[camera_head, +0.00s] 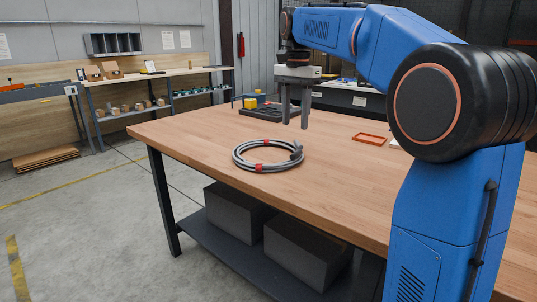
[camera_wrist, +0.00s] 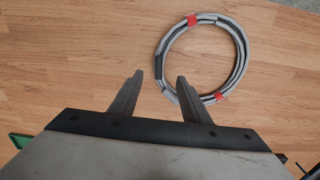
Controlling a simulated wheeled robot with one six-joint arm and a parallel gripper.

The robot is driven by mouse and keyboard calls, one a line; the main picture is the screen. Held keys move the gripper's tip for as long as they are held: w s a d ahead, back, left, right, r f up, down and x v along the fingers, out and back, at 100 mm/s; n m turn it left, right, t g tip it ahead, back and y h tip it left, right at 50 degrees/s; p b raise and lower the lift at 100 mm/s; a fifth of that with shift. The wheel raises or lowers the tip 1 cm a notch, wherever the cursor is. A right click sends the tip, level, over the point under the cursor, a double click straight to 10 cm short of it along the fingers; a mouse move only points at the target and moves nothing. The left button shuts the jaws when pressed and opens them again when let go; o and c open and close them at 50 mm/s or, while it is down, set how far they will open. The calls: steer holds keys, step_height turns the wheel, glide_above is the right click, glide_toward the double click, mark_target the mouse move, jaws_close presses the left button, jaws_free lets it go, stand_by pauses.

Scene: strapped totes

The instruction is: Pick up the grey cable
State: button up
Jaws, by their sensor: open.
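The grey cable (camera_head: 240,160) lies coiled in a ring on the wooden table, bound with red straps. In the wrist view the coil (camera_wrist: 241,62) lies flat beyond the fingertips, up and to the right. My gripper (camera_head: 295,122) is above the table, behind the coil in the head view. Its two fingers point down, apart, with nothing between them. In the wrist view my gripper (camera_wrist: 160,78) is open over bare wood, and its right finger's tip appears close to the coil's left edge. I cannot see the fingers touching the cable.
The wooden table (camera_head: 190,134) is clear around the coil. An orange-red frame (camera_head: 370,138) lies to the right. Grey boxes (camera_head: 303,250) sit on the shelf below.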

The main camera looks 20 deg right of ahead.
step_height(320, 180, down, 12)
steer(key=shift+a+r, duration=0.1)
steer(key=shift+w, duration=0.1)
stand_by(0.4)
jaws_close()
